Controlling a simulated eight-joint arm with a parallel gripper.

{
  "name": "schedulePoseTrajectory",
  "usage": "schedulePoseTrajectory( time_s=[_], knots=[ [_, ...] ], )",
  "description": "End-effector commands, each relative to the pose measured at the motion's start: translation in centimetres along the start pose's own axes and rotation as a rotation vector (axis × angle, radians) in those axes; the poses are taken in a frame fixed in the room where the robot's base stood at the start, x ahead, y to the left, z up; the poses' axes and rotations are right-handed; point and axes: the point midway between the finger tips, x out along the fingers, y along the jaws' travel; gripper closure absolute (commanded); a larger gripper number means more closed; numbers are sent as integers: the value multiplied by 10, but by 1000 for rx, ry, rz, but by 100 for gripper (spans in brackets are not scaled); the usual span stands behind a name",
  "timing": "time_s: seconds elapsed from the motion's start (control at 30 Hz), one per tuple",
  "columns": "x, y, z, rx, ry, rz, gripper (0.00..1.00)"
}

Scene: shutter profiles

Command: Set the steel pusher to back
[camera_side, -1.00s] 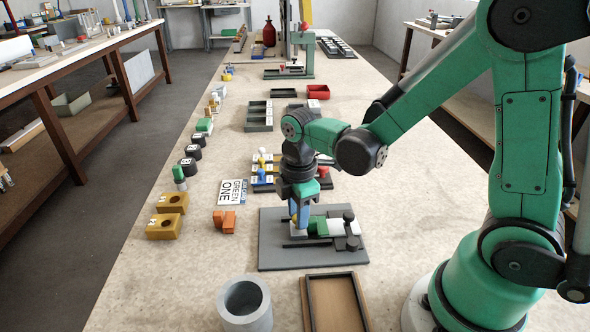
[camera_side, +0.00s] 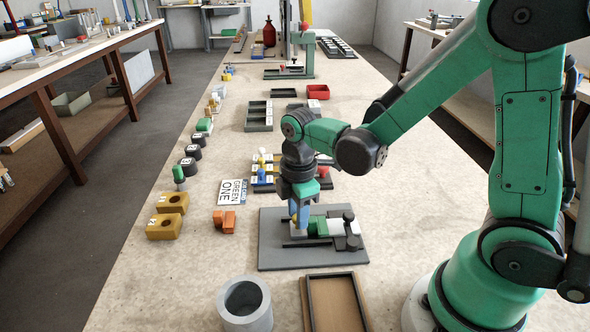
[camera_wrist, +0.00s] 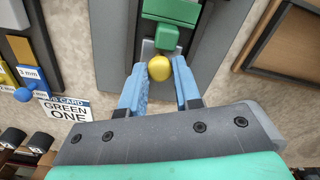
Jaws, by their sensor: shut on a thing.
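The grey base plate (camera_side: 275,256) lies on the bench with the slide fixture on it. A green block (camera_side: 318,227) and a pale block (camera_side: 336,229) sit in a row on it, with a dark knob (camera_side: 348,216) at the right. My gripper (camera_side: 299,230) is low at the left end of this row. In the wrist view, my gripper's blue fingers (camera_wrist: 160,82) are shut on a round yellow knob (camera_wrist: 159,68). A grey steel piece, seemingly the pusher (camera_wrist: 148,50), shows just beyond the knob, next to the green block (camera_wrist: 170,10). Most of the pusher is hidden.
A GREEN ONE card (camera_side: 232,192) and orange blocks (camera_side: 224,220) lie to the left. A grey cylinder (camera_side: 245,302) and a framed brown tray (camera_side: 337,305) stand in front of the plate. A colored block rack (camera_side: 263,178) stands behind.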

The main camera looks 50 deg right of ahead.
Motion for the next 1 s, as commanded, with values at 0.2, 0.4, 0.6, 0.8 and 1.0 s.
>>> schedulePoseTrajectory(
  time_s=[0.2, 0.4, 0.6, 0.8, 1.0],
  knots=[
    [0, 0, 0, -1, 1, -2, 100],
    [0, 0, -1, -1, 1, -3, 100],
    [0, 11, -27, -6, 1, -2, 100],
    [0, 22, -53, -2, 1, -2, 100],
    [0, 23, -56, -2, 6, 2, 100]
  ],
)
